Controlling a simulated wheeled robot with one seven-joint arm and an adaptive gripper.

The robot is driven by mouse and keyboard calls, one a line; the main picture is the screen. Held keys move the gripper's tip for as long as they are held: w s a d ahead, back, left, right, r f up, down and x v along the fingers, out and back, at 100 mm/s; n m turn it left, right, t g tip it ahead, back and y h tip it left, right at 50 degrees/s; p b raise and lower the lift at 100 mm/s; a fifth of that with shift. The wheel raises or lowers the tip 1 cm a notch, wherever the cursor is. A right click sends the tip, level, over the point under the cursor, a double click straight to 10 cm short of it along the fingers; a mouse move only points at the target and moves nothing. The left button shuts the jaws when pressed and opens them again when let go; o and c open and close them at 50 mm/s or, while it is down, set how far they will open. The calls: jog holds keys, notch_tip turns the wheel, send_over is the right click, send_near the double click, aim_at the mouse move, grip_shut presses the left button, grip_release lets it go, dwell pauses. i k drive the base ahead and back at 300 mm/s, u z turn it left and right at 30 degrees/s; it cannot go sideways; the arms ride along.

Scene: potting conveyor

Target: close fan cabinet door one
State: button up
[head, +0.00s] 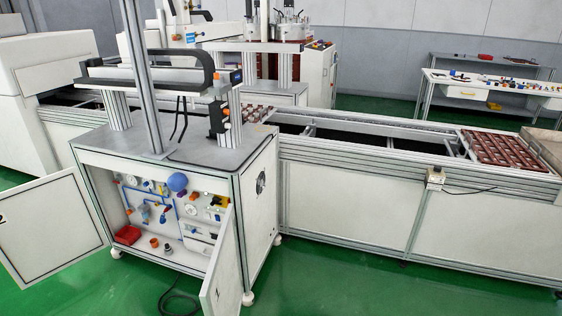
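The fan cabinet (257,215) stands at the left of the head view, with a small dark fan vent on its right side wall. Both of its white front doors are open. The left door (52,228) is swung wide out to the left and has a dark border line. The right door (221,264) sticks out toward me and is seen nearly edge-on. I cannot tell which of them is door one. The open interior shows blue tubing, valves, a blue ball and a red box (127,235) on the floor. My gripper is not in view.
A black cable (180,300) lies on the green floor before the cabinet. A long conveyor (345,205) runs right from the cabinet, bearing brown trays (497,149). The green floor (340,285) at front right is clear. A bench with small parts stands at the back right.

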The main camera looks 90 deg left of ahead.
aim_at(221, 293)
jog(key=u, duration=3.2)
jog(key=k, duration=0.5)
jog(key=z, duration=0.6)
jog(key=i, duration=0.55)
jog(key=u, duration=0.3)
